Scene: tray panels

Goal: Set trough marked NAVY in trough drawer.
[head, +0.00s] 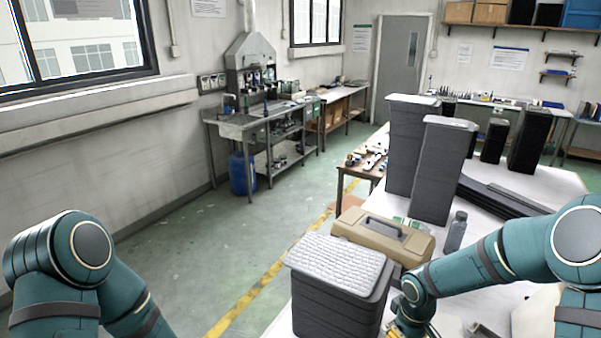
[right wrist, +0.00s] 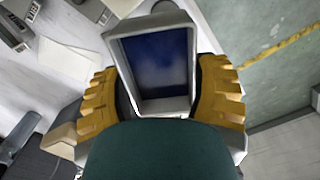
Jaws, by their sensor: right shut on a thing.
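A grey-rimmed trough with a dark blue inside (right wrist: 152,66) fills the middle of the right wrist view. My right gripper (right wrist: 160,95) has its yellow ribbed fingers on both sides of it and is shut on it. No NAVY lettering is readable on the trough. In the head view the right gripper (head: 410,328) shows only partly at the bottom edge, beside the dark stack, and the trough cannot be made out there. My left arm is at the lower left, with its gripper out of view. I cannot pick out the trough drawer in either view.
A dark stack with a pale ribbed top (head: 338,267) stands at the near table edge. Behind it are a tan toolbox (head: 350,229), a grey bottle (head: 456,232) and tall dark stacks (head: 440,175). Dark flat panels (head: 500,197) lie further right. The floor at left is clear.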

